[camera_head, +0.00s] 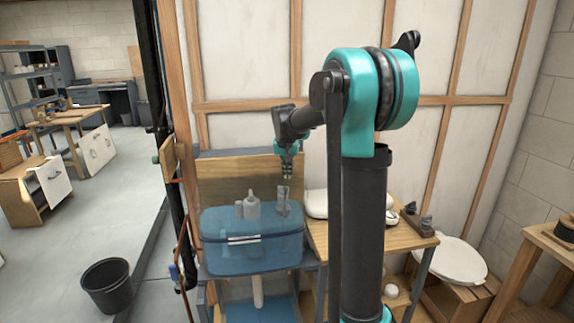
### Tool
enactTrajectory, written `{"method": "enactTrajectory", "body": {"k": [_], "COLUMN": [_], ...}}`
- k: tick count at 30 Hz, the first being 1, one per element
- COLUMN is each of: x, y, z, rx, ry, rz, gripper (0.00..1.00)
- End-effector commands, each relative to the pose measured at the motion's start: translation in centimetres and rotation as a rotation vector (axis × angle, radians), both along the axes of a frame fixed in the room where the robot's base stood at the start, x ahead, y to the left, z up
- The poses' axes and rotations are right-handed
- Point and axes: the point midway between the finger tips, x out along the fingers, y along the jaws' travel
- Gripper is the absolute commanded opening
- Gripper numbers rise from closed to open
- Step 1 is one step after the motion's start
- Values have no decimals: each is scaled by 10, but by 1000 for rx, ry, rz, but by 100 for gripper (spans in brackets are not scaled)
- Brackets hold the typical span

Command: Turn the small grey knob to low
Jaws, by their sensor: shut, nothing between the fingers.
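My gripper (287,177) points down above the right part of a translucent blue box (225,259). It is shut and empty, and small in the picture. A pale grey upright piece (283,201) stands just below the fingertips; I cannot tell whether they touch. Another pale grey piece with a narrow top (251,208) stands at the box to its left. I cannot make out for certain which thing is the small grey knob, nor any low mark. Small dark grey fittings (426,222) sit on a wooden block on the table at the right.
A wooden table (405,238) holds a white rounded thing (317,204), partly hidden by my arm. A white oval lid (450,261) lies on a crate at the right. Dark pipes (172,140) run up a post at the left. A black bucket (107,284) stands on open floor.

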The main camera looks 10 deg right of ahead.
Motion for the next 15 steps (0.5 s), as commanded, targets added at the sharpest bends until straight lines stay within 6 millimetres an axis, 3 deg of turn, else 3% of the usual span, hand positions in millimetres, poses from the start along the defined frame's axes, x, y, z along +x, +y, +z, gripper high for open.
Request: {"method": "enactTrajectory", "body": {"k": [4, 9, 15], "x": [8, -15, -29], "y": [-2, 5, 10], "z": [-23, -22, -21], "rx": [0, -1, -1], "ry": [0, 0, 0], "rz": [0, 2, 2], "gripper": [0, 0, 0]}}
